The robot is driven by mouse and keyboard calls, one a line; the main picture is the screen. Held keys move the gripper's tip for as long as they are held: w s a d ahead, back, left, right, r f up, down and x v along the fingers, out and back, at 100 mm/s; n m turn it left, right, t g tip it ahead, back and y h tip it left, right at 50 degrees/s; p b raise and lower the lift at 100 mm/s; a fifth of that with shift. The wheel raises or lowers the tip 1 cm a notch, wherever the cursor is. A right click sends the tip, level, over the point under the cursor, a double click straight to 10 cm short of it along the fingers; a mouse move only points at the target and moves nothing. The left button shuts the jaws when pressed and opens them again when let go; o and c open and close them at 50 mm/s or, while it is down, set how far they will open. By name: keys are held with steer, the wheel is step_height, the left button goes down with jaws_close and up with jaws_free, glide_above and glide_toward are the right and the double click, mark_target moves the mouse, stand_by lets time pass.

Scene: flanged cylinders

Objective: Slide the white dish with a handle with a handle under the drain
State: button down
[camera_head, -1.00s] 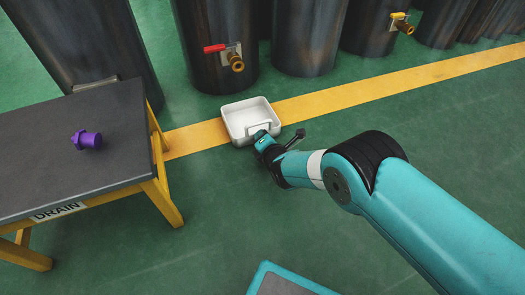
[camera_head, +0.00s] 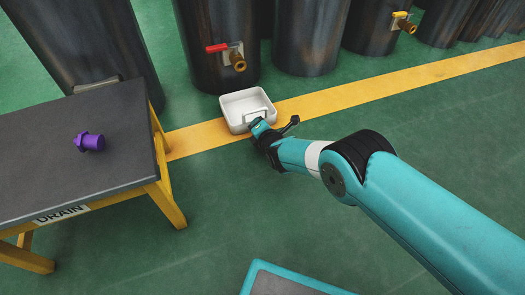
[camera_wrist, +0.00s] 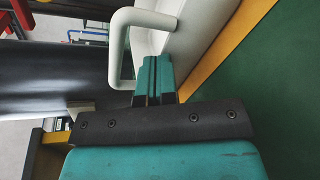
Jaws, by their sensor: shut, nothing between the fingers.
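The white dish (camera_head: 228,115) with a handle is a shallow, empty square tray on the floor, on the yellow line. Its handle (camera_head: 257,114) faces me, and it shows as a white loop in the wrist view (camera_wrist: 115,50). A tap with a red lever (camera_head: 238,61) sticks out of the dark cylinder just behind the dish. My gripper (camera_head: 257,124) is shut and empty at the dish's near side. In the wrist view its fingertips (camera_wrist: 157,62) are at the handle, close to the dish wall. I cannot tell whether they touch.
A dark-topped table (camera_head: 40,180) with yellow legs, a "DRAIN" label (camera_head: 61,213) and a purple fitting (camera_head: 89,142) stands at the left. Several dark cylinders (camera_head: 306,35) line the back; one has a yellow-levered tap (camera_head: 403,22). Green floor is clear at right.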

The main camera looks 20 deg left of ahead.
steer(key=shift+d, duration=0.1)
steer(key=shift+s+d+r+p, duration=0.1)
steer(key=shift+s+r+p, duration=0.2)
steer(key=shift+p, duration=0.5)
steer(key=shift+p+v, duration=1.1)
steer(key=shift+p, duration=0.35)
steer(key=shift+f, duration=0.1)
steer(key=shift+d, duration=0.1)
